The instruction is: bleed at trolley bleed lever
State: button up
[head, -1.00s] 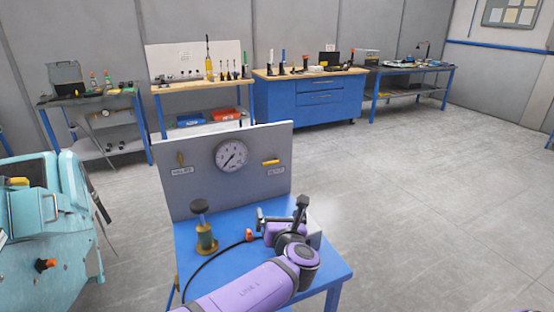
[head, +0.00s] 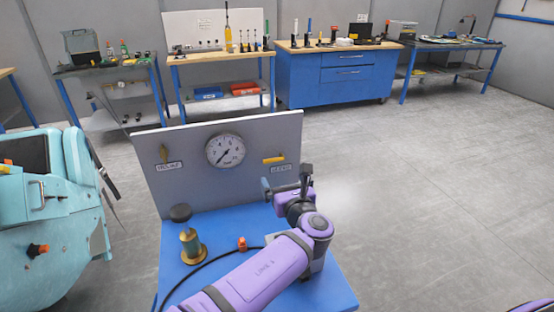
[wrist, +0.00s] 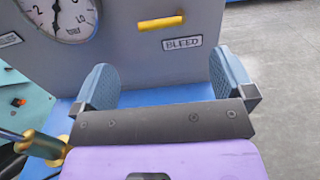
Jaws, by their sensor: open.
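The bleed lever is a yellow bar (head: 274,159) lying level on the right of the grey panel (head: 200,180), on the trolley. In the wrist view the lever (wrist: 161,22) sits at the top centre, just above the BLEED label (wrist: 182,42). My gripper (head: 286,184) is in front of the panel, below the lever in the head view. In the wrist view my gripper (wrist: 165,82) is open, with its two blue-grey fingers spread wide and nothing between them. The lever appears beyond the fingers, apart from them.
A brass fitting with a dark knob (head: 190,240) stands on the blue trolley top (head: 230,222). A turquoise machine (head: 60,240) is at left. Floor at right (head: 440,180) is clear.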

aim_at(274, 161)
jog(key=x, duration=0.9)
jog(key=shift+w+a, duration=0.1)
jog(key=shift+w, duration=0.15)
jog(key=shift+c, duration=0.5)
jog(key=c, duration=0.8)
jog(key=shift+o, duration=0.2)
